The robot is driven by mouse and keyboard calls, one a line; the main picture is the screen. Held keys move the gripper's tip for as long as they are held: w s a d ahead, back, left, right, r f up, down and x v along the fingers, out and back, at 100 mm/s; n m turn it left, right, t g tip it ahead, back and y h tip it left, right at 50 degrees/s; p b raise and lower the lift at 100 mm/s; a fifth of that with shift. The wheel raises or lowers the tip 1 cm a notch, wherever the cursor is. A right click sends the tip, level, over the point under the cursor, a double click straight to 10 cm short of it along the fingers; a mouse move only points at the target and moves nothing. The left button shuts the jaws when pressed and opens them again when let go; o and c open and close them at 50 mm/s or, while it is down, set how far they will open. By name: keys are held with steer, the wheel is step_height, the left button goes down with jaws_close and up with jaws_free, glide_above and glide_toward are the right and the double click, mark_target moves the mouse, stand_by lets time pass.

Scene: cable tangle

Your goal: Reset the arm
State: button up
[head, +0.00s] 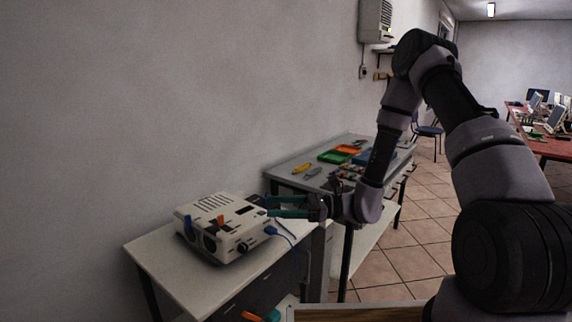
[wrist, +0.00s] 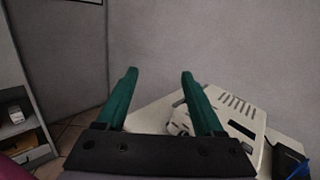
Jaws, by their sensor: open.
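My gripper (head: 268,206) has green fingers and reaches left from my arm in the head view. It is open, with its fingers next to the right end of a beige box-shaped device (head: 215,226). In the wrist view, the two fingers of my gripper (wrist: 158,85) stand wide apart with nothing between them. The device (wrist: 245,112) shows behind and beside the right finger there. I cannot tell whether a finger touches it. A blue cable (head: 280,232) hangs at the device's right side, and orange plugs show on its front.
The device stands on a white table (head: 165,250) against a grey wall. Behind it is a workbench (head: 290,177) with green and orange trays (head: 335,156) and small parts. A red table (head: 555,147) with computers and a blue chair (head: 428,130) are farther back. Tiled floor lies between.

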steer(key=s+d+r+n+t+h, duration=0.2)
steer(key=s+d+r+n+h, duration=0.1)
steer(key=d+r, duration=0.6)
steer(key=s+d+r+n+t+h, duration=0.3)
steer(key=s+d+r+n+h, duration=0.1)
steer(key=d+r+h, duration=0.4)
steer(key=s+d+r+n+t+h, duration=0.3)
steer(key=s+d+r+n+h, duration=0.1)
steer(key=d+r, duration=0.5)
steer(key=shift+s+d+r+n+h, duration=0.25)
steer(key=shift+d+r+n+h, duration=0.1)
steer(key=shift+r+n+h, duration=0.35)
